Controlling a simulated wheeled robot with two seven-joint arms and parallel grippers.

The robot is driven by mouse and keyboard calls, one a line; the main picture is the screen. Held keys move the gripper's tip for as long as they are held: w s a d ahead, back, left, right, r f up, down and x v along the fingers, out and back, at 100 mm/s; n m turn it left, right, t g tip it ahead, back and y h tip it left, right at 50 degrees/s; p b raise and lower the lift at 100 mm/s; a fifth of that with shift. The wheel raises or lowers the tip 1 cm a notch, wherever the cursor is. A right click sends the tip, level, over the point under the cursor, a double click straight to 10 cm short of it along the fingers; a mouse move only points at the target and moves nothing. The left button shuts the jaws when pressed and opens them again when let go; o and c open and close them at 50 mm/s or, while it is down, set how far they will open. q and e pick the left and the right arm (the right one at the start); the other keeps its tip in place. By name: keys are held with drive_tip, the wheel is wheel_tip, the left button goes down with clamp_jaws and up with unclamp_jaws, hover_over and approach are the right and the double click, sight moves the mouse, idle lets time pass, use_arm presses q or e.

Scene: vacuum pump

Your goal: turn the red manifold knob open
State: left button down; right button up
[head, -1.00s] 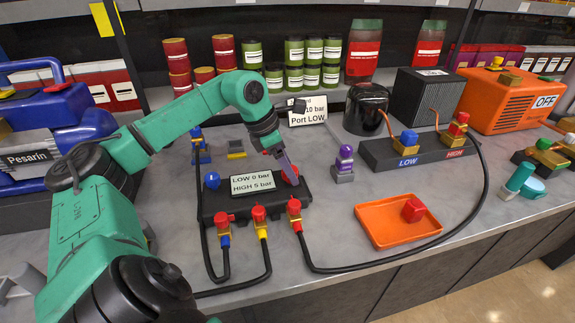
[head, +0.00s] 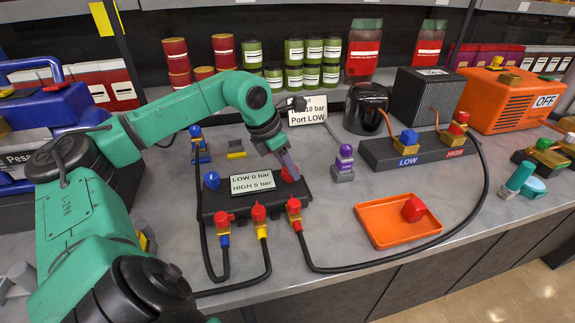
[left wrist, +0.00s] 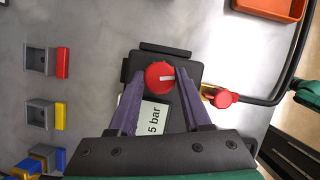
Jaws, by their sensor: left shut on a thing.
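The red manifold knob (head: 290,174) sits at the right end of the black manifold (head: 206,206), mostly hidden by my gripper in the head view. My left gripper (head: 288,166) reaches down onto it. In the left wrist view the round red knob (left wrist: 158,78), with a white pointer line toward the right, lies between the two purple fingers of my left gripper (left wrist: 158,74). The fingers are shut on it. The manifold's display (head: 252,182) reads LOW 0 bar, HIGH 5 bar. A blue knob (head: 212,180) is at the manifold's left end. My right gripper is not in view.
Black hoses (head: 372,264) run from the manifold's front fittings, one across to the LOW/HIGH block (head: 385,155). An orange tray (head: 372,222) holding a red part lies at the right. A purple part (head: 344,163) stands right of the manifold.

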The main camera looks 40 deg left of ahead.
use_arm(q)
drive_tip(key=n+p, duration=0.1)
drive_tip(key=n+y+p, duration=0.1)
drive_tip(key=n, duration=0.1)
drive_tip(key=shift+d+r+n, duration=0.15)
drive_tip(key=shift+r+n, duration=0.15)
drive_tip(key=shift+r, duration=0.05)
drive_tip(key=n+y+p, duration=0.1)
drive_tip(key=n+p, duration=0.2)
drive_tip(key=shift+d+n+y, duration=0.1)
drive_tip(key=shift+n+y, duration=0.2)
drive_tip(key=shift+y, duration=0.1)
drive_tip(key=n+p, duration=0.1)
drive_tip(key=n, duration=0.1)
drive_tip(key=shift+w+f+n+y, duration=0.1)
drive_tip(key=shift+f+n+y, duration=0.05)
drive_tip(key=shift+n+y, duration=0.25)
drive_tip(key=n, duration=0.2)
drive_tip(key=n+g+y, duration=0.1)
drive_tip(key=n, duration=0.1)
drive_tip(key=shift+d+f+n+y, duration=0.1)
drive_tip(key=shift+f+n+y, duration=0.05)
drive_tip(key=shift+n+y, duration=0.2)
drive_tip(key=shift+g, duration=0.4)
drive_tip(key=shift+c, duration=1.7)
unclamp_jaws()
